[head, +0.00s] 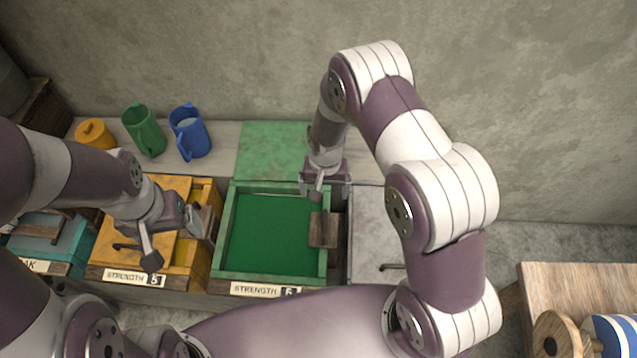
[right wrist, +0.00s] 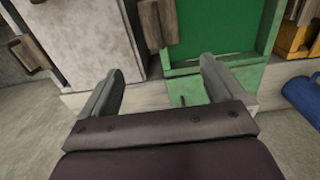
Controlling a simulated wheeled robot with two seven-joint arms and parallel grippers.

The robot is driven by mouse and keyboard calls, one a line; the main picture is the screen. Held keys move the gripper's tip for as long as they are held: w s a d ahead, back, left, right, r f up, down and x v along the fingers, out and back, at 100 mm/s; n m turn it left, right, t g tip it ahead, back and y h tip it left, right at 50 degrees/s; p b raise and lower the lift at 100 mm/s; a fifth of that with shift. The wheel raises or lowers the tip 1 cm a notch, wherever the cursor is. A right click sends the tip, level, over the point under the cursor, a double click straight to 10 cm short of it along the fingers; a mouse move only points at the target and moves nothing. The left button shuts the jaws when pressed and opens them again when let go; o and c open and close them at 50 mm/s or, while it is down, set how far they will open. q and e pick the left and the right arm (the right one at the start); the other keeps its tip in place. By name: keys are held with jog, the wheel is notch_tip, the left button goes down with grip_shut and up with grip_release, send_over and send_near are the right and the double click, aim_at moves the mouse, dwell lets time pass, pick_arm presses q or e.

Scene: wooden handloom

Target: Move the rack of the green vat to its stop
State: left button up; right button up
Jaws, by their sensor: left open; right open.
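The green vat (head: 218,240) stands open in the middle of the head view, with a flat dark-green surface inside. A brown wooden block (head: 323,230), perhaps part of its rack, sits at the vat's right wall; the rest of the rack cannot be made out. The block also shows at the top of the right wrist view (right wrist: 158,22). My right gripper (head: 325,188) is open and empty over the vat's back right corner, behind the block. In its wrist view its fingers (right wrist: 160,70) stand apart with nothing between them. My left gripper (head: 173,240) is open over the yellow vat.
The yellow vat (head: 201,255) and a teal vat (head: 75,240) stand left, a grey lid (head: 372,235) right. A green panel (head: 272,150) lies behind the green vat.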

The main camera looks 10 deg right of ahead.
aim_at(324, 223)
notch_tip(324, 223, down, 20)
jog(key=b, duration=1.4)
jog(key=shift+s+d+r, duration=0.1)
jog(key=shift+s+r, duration=0.05)
jog(key=shift+r, duration=0.05)
pick_arm(q)
notch_tip(324, 223, down, 15)
jog(key=shift+s, duration=0.2)
jog(key=shift+d, duration=0.1)
pick_arm(e)
jog(key=shift+c, duration=0.4)
grip_shut()
pick_arm(q)
notch_tip(324, 223, up, 14)
jog(key=p, duration=1.4)
pick_arm(e)
notch_tip(324, 223, up, 18)
jog(key=shift+r, duration=0.2)
pick_arm(q)
jog(key=shift+w+r, duration=0.1)
pick_arm(e)
jog(key=shift+o, duration=0.8)
grip_release()
pick_arm(q)
jog(key=shift+r, duration=0.1)
